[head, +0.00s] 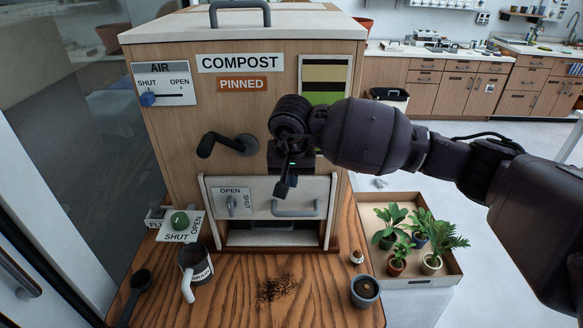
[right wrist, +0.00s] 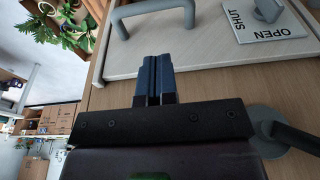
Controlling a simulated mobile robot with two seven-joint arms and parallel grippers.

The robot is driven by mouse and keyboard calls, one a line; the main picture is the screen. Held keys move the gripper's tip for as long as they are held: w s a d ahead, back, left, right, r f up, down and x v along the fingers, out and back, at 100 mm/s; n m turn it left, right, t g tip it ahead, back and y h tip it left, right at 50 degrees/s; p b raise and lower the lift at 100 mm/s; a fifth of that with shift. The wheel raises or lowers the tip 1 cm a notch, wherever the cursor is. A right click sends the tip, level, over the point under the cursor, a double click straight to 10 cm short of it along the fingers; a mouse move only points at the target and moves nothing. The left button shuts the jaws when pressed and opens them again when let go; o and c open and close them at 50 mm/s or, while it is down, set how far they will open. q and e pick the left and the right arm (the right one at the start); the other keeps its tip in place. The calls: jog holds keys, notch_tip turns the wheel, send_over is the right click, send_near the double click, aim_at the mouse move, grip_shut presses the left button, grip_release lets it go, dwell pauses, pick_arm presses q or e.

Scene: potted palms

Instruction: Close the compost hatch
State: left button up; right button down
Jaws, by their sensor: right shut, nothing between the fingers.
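The compost box (head: 180,130) stands on a wooden table and carries "COMPOST" and "PINNED" labels. Its pale hatch panel (head: 262,190) is low on the front, between side rails, with a dark gap beneath it. The panel bears a grey bar handle (head: 297,212) and a small grey latch (head: 232,205) on an OPEN/SHUT plate. My right gripper (head: 286,184) is shut and empty, pointing down at the panel's upper part. In the right wrist view its closed fingers (right wrist: 153,75) overlap the pale panel (right wrist: 205,55); contact is unclear. My left gripper is not in view.
A dark crank (head: 228,144) sticks out of the box front above the hatch. A mug (head: 194,268), a black scoop (head: 138,288), a small pot (head: 365,290) and spilled soil (head: 278,288) lie on the table. A tray of potted plants (head: 455,270) is at right.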

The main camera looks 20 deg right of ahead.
aim_at(291, 212)
jog(key=x, duration=0.2)
jog(key=p+x, duration=0.1)
jog(key=x, duration=0.2)
jog(key=s+x, duration=0.1)
jog(key=x, duration=0.1)
jog(key=shift+a+f, duration=0.2)
jog(key=shift+f, duration=0.3)
jog(key=shift+s+f, duration=0.1)
jog(key=shift+f, duration=0.4)
jog(key=shift+f, duration=0.25)
jog(key=s+b+x, duration=0.2)
jog(key=b+x, duration=0.7)
jog(key=x, duration=0.4)
jog(key=shift+s+a+f, duration=0.3)
jog(key=shift+s+f, duration=0.15)
jog(key=shift+f, duration=0.2)
